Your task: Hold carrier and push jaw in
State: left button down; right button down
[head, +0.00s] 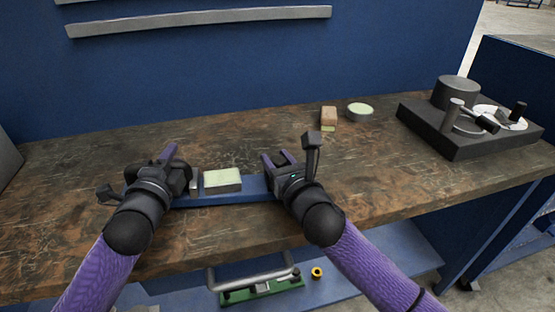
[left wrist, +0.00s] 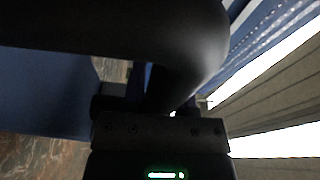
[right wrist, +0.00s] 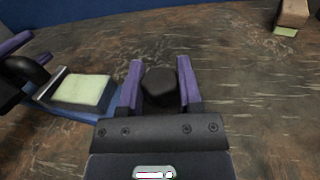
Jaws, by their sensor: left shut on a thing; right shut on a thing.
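The blue carrier (head: 258,188) is a long bar lying along the front of the bench. A grey block with a pale green top (head: 223,180) sits on it, and an upright light grey jaw plate (head: 194,184) stands just left of the block. My left gripper (head: 172,160) is shut at the carrier's left end on a dark rounded part; its grip is mostly hidden and the left wrist view is too dark to show it. My right gripper (head: 279,160) is shut around a black knob (right wrist: 159,87) at the carrier's right end, with one purple finger on each side.
A brown block (head: 329,115) and a round green-topped tin (head: 360,112) stand at the back. A dark device (head: 465,125) with a cylinder and dial sits at the right. A green tray with a metal handle (head: 262,288) lies on the lower shelf. The bench between is clear.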

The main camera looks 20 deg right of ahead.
pick_arm(q)
jog(key=shift+r, duration=0.15)
dwell(0.6)
pick_arm(e)
jog(key=a, duration=0.6)
jog(key=shift+w+r, duration=0.15)
jog(key=shift+w, duration=0.1)
jog(key=shift+c, duration=1.3)
grip_release()
jog(key=shift+d, duration=0.1)
jog(key=shift+s, duration=0.1)
jog(key=s, duration=0.4)
jog(key=s+d, duration=0.1)
jog(key=s, duration=0.2)
jog(key=s+d, duration=0.1)
jog(key=s, duration=0.3)
jog(key=shift+s, duration=0.3)
